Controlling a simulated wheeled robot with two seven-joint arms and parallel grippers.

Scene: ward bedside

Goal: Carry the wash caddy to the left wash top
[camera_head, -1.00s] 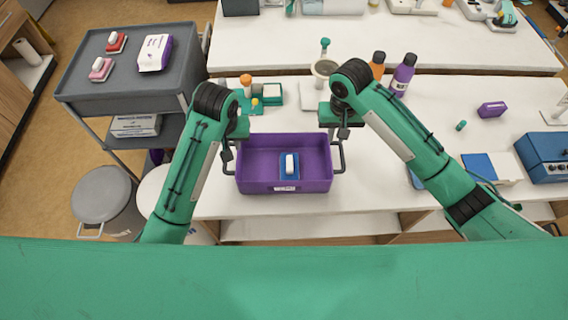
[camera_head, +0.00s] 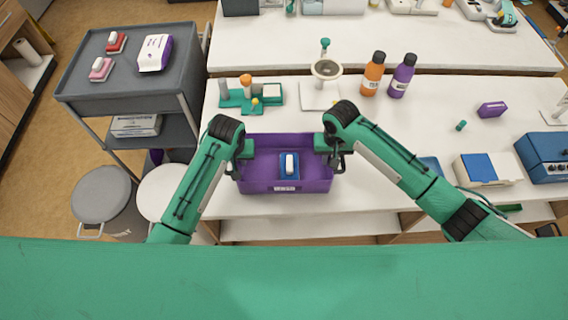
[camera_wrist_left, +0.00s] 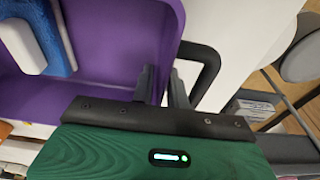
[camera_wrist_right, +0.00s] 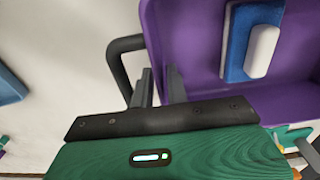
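The purple wash caddy (camera_head: 262,185) stands at the front edge of the white table, with a blue-and-white item (camera_head: 289,165) inside. It has a dark loop handle on each side. My left gripper (camera_wrist_left: 162,85) is open at the caddy's left side, fingers apart, one over the inside and one by the handle (camera_wrist_left: 208,72). My right gripper (camera_wrist_right: 160,85) is open likewise at the right side, near that handle (camera_wrist_right: 120,65). Whether the fingers touch the rim, I cannot tell. A grey cart top (camera_head: 125,73) is at the left.
The cart top holds a wipes pack (camera_head: 154,53) and red and pink items at its left. On the table behind the caddy are a green tray (camera_head: 238,102), a cup on a stand (camera_head: 325,68) and orange (camera_head: 373,74) and purple (camera_head: 402,75) bottles. The cart's front middle is clear.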

